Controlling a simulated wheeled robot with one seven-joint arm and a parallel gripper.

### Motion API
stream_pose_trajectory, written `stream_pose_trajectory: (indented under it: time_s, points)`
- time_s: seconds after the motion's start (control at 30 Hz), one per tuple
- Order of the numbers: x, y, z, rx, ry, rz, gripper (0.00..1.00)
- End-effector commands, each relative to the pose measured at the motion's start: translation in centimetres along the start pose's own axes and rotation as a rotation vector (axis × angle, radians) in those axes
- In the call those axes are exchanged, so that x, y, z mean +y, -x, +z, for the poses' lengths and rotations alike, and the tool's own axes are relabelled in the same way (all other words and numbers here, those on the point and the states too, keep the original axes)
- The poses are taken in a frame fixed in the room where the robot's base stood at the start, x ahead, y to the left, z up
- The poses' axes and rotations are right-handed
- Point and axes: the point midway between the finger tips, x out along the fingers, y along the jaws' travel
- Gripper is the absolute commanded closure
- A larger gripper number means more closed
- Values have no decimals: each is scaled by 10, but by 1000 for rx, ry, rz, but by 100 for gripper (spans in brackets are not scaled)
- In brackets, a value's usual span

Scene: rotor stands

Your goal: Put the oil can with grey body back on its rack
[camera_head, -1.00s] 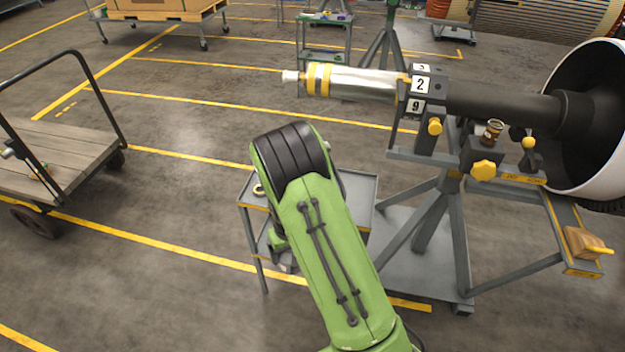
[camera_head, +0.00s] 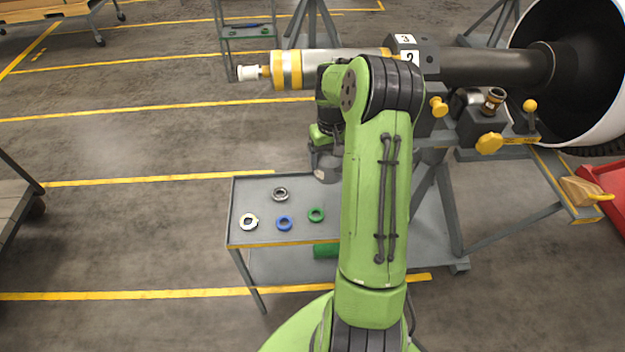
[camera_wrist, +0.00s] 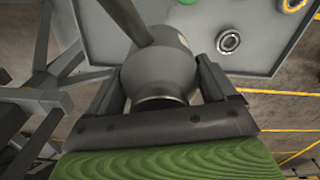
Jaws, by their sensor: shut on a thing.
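The oil can with grey body (camera_wrist: 158,72) shows in the wrist view as a rounded grey body with a long thin spout pointing up and left. My gripper (camera_wrist: 160,84) is shut on it, one dark finger on each side. In the head view my arm hides most of the gripper and can, above the back right of the grey cart (camera_head: 262,238). I cannot single out the can's rack for sure; a ledge on the rotor stand (camera_head: 484,130) carries a small brown and cream container (camera_head: 494,99).
A grey ring (camera_head: 280,194), a white ring (camera_head: 249,222), a blue ring (camera_head: 285,223) and a green ring (camera_head: 316,214) lie on the cart top. The shaft (camera_head: 490,66) runs above and behind it.

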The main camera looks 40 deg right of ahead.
Motion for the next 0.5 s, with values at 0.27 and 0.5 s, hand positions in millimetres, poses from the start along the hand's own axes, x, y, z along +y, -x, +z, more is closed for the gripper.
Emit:
stream_pose_trajectory:
  time_s: [0.27, 0.5]
  points:
    - [2, -56, 2, -3, -5, -3, 84]
    - [2, -92, 3, -4, -5, -3, 84]
